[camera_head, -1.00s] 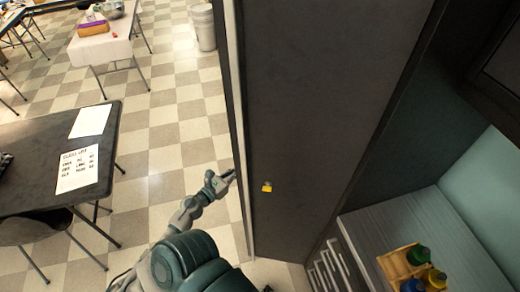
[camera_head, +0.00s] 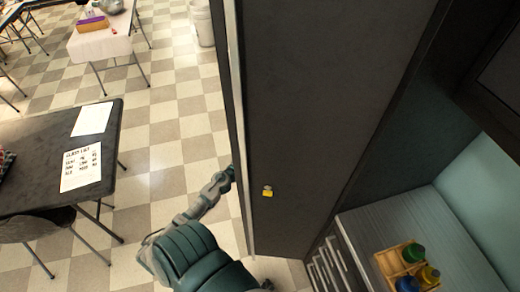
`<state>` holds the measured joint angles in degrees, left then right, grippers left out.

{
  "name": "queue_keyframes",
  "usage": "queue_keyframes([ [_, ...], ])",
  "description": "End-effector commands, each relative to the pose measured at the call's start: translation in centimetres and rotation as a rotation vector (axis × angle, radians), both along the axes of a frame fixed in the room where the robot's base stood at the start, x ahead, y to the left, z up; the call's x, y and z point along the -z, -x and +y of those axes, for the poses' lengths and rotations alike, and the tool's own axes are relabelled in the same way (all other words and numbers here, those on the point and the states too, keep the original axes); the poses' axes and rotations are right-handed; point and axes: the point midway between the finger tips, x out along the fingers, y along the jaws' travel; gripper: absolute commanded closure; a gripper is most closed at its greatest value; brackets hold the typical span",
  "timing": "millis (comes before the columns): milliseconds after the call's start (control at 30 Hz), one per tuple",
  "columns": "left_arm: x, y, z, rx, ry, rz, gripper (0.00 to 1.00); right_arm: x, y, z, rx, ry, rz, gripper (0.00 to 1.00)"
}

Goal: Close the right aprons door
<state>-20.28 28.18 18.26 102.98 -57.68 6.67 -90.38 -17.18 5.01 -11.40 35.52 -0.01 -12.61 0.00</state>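A tall dark door (camera_head: 310,90) stands swung out, filling the middle of the head view, with a pale front edge on its left. A small yellow padlock (camera_head: 267,192) sits on its face, low down. My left gripper (camera_head: 231,172) is at the door's left edge, by its outer side; its fingers are partly hidden, and I cannot tell whether they touch the door or are open. My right gripper does not show. Whether this is the aprons door cannot be read from any label.
A grey counter (camera_head: 385,222) at the right holds a wooden tray (camera_head: 384,262) with several coloured bottles. A dark table (camera_head: 40,155) with paper sheets stands at the left. A white table (camera_head: 105,42) and a white bucket (camera_head: 203,24) are farther back. Checkered floor lies free between.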

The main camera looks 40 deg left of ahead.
Motion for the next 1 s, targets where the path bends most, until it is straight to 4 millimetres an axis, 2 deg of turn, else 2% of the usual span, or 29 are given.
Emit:
queue_keyframes([
  [267, 0.0, 0.0, 0.0, 0.0, 0.0, -0.001, 1.0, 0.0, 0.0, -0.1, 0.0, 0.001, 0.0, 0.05],
  [567, -0.2, 0.0, -0.3, 0.001, -0.003, -0.001, 1.0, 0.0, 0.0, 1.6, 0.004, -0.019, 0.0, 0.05],
  [1000, 0.0, 0.0, 0.0, 0.0, 0.001, -0.001, 1.0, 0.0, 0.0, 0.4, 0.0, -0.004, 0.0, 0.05],
])
